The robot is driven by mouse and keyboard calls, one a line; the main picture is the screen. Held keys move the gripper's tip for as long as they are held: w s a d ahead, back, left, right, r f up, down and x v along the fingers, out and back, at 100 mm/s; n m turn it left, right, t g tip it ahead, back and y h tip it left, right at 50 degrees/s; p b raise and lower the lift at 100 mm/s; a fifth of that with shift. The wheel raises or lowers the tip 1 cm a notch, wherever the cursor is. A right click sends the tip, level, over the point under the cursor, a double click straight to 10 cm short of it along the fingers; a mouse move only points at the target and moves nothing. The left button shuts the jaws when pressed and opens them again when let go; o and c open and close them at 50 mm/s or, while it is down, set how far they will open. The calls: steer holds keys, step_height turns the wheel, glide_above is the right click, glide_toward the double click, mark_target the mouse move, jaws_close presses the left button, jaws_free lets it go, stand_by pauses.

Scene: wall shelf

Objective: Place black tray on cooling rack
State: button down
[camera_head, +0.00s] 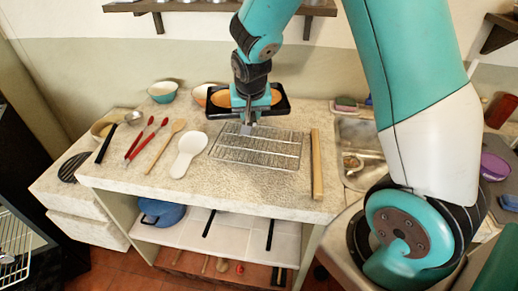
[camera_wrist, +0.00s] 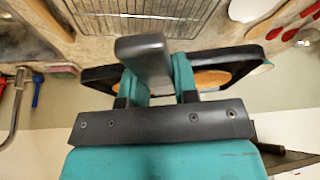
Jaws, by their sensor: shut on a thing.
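In the wrist view, my gripper (camera_wrist: 160,75) covers the middle of the tray (camera_wrist: 238,57), and parts of the tray show on both sides. The wire cooling rack (camera_head: 262,150) lies on the counter in front of the tray. It shows at the top of the wrist view (camera_wrist: 135,17). I cannot tell the gap between tray and counter.
A white spoon rest (camera_head: 187,153), red-handled utensils (camera_head: 141,138) and a wooden spoon (camera_head: 167,143) lie left of the rack. A wooden bar (camera_head: 317,165) lies right of it, then the sink (camera_head: 360,148). Bowls (camera_head: 162,91) stand at the back. The counter front is clear.

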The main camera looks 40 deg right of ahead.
steer(key=r+m, duration=0.1)
steer(key=r, duration=0.2)
steer(key=d+r+m+b, duration=0.1)
steer(key=r, duration=0.1)
steer(key=shift+w+r+m+g+h, duration=0.2)
steer(key=shift+r+m+g+h, duration=0.1)
steer(key=shift+r+h, duration=0.1)
steer(key=shift+r, duration=0.35)
steer(key=shift+s+m, duration=0.15)
steer(key=shift+m, duration=0.15)
steer(key=p, duration=0.3)
glide_toward(255, 154)
steer(key=x, duration=0.4)
steer(key=shift+w+d+f, duration=0.1)
steer(key=shift+w+f, duration=0.1)
steer(key=shift+f, duration=0.1)
steer(key=shift+f, duration=0.2)
steer(key=c, duration=0.9)
jaws_free()
steer(key=shift+r, duration=0.1)
steer(key=shift+r, duration=0.1)
